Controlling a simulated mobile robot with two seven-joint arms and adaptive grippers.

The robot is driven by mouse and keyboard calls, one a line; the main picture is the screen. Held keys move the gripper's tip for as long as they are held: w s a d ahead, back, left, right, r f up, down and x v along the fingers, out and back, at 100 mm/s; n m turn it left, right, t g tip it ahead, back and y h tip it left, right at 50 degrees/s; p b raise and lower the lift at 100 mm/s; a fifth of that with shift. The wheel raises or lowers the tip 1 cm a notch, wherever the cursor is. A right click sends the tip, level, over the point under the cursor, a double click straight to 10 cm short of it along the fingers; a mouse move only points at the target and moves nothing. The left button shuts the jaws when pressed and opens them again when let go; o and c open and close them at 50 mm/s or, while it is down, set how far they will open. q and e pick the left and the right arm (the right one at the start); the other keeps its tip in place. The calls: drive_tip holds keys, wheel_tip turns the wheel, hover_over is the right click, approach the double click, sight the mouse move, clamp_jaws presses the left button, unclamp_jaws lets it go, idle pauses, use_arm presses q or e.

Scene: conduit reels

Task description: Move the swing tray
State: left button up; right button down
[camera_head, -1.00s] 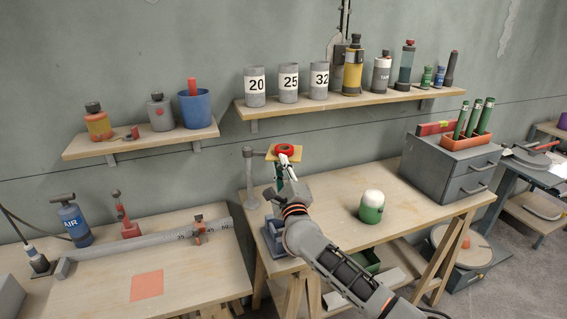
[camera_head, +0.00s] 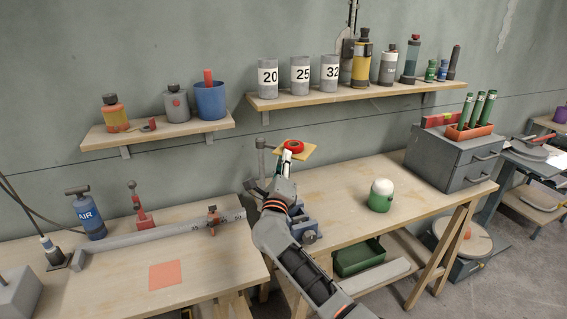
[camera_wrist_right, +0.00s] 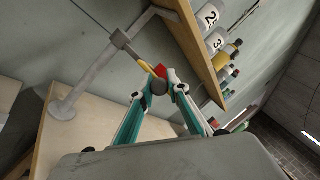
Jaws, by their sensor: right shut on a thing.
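The swing tray (camera_head: 308,151) is a small flat wooden plate on an arm from a grey post (camera_head: 262,160) at the back left of the right bench. A red ring (camera_head: 294,146) lies on it. My right gripper (camera_head: 286,158) is at the tray's near side. In the right wrist view its fingertips (camera_wrist_right: 168,86) are shut on the tray's round grey knob (camera_wrist_right: 158,86). The tray's yellowish edge (camera_wrist_right: 145,67) and some red show just behind the knob. The gripper and its arm hide part of the post. My left gripper is not in view.
A wall shelf (camera_head: 350,95) with numbered cups and bottles hangs behind the tray. A white-topped green jar (camera_head: 380,197) stands on the right bench, and a grey drawer unit (camera_head: 450,160) at its right end.

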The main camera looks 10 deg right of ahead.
drive_tip(key=shift+f, duration=0.1)
idle(0.3)
drive_tip(key=c, duration=1.9)
unclamp_jaws()
wheel_tip(320, 180, up, 10)
drive_tip(key=shift+r, duration=0.1)
